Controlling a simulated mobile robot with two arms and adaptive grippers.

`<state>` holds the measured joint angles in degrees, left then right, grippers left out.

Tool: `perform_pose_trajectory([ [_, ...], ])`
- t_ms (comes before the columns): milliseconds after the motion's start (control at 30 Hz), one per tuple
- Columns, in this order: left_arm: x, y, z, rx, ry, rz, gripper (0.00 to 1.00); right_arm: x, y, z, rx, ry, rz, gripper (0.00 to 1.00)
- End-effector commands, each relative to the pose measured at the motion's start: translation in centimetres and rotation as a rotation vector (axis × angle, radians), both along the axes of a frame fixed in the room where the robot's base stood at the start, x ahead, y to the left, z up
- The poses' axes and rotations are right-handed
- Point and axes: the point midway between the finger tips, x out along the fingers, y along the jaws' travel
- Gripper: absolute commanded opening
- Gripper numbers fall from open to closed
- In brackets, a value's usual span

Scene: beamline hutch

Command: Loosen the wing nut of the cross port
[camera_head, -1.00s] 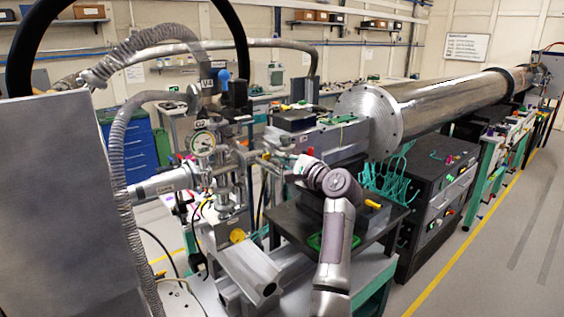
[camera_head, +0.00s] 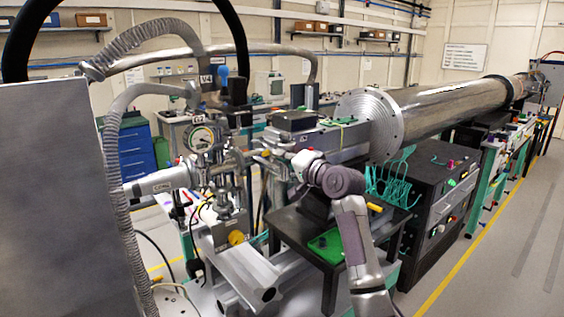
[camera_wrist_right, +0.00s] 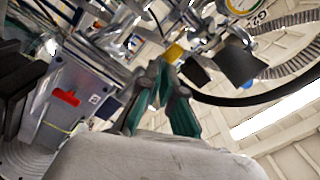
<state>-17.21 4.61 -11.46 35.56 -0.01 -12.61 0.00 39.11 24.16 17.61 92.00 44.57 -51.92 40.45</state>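The vacuum cross (camera_head: 215,175) stands left of centre in the head view, below a round gauge (camera_head: 201,138). My right gripper (camera_head: 294,160) reaches toward its right side, with my wrist covering most of the fingers. In the right wrist view, the two dark fingers with green pads (camera_wrist_right: 162,72) lean together, their tips close to each other. A small yellow part (camera_wrist_right: 174,53) shows just beyond the tips; I cannot tell whether they touch it. I cannot make out the wing nut in either view. My left gripper is not in view.
A long steel tube with a wide flange (camera_head: 370,124) lies to the right of my wrist. A black table (camera_head: 290,228) is below it, and a black cabinet (camera_head: 437,190) stands to the right. A ribbed hose (camera_head: 118,190) hangs at the left. Open floor lies at far right.

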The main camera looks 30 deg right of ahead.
Motion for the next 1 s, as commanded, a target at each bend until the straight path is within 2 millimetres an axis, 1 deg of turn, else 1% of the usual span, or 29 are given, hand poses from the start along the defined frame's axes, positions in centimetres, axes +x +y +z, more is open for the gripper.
perform_pose_trajectory([
  [33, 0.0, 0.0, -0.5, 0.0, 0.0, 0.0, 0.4, 0.0, 0.0, -0.4, -0.049, 0.0, 0.0, 0.0],
  [500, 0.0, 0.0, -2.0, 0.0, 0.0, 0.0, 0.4, 0.0, -0.1, -0.4, -0.494, -0.037, 0.001, 0.0],
  [800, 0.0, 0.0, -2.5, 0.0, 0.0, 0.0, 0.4, 0.0, -0.2, -0.4, -0.758, -0.059, 0.001, 0.0],
  [1000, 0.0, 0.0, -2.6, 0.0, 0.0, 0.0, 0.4, 0.0, -0.2, -0.3, -0.89, -0.071, 0.001, 0.0],
])
